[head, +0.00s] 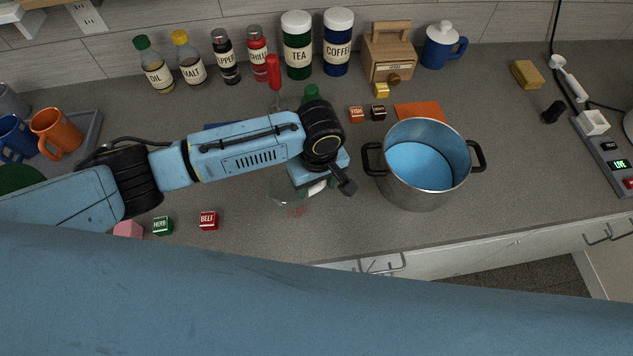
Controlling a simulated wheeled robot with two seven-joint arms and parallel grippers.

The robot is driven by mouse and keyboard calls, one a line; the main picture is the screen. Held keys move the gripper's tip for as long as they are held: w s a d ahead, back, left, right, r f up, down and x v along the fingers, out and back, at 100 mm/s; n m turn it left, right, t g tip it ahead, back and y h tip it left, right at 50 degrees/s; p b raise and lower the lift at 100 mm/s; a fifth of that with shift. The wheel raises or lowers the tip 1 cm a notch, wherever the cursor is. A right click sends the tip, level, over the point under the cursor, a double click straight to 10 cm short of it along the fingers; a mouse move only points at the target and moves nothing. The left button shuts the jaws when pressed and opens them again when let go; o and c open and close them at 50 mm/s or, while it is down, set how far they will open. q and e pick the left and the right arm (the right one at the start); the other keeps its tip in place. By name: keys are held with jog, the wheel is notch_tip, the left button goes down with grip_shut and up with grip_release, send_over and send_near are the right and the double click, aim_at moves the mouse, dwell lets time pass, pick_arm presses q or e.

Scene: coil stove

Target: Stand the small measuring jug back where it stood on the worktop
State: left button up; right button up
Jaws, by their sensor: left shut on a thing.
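The small measuring jug (287,198) is clear, with faint red marks low on its side. It is near the middle of the worktop (255,232), left of the steel pot. My left gripper (322,186) is shut on the jug at its right side, pointing down. The wrist hides the jug's upper part. I cannot tell whether its base touches the worktop. My right gripper is not in view.
The steel pot (425,190), blue inside, stands close right of my left gripper. Bottles and canisters line the wall. The worktop in front of the jug is clear.

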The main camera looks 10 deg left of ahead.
pick_arm(q)
jog(key=shift+f, duration=0.1)
jog(key=o, duration=1.2)
notch_tip(320, 180, up, 12)
jog(key=shift+d+r+p, duration=0.15)
jog(key=shift+r+p, duration=0.05)
jog(key=shift+p, duration=0.15)
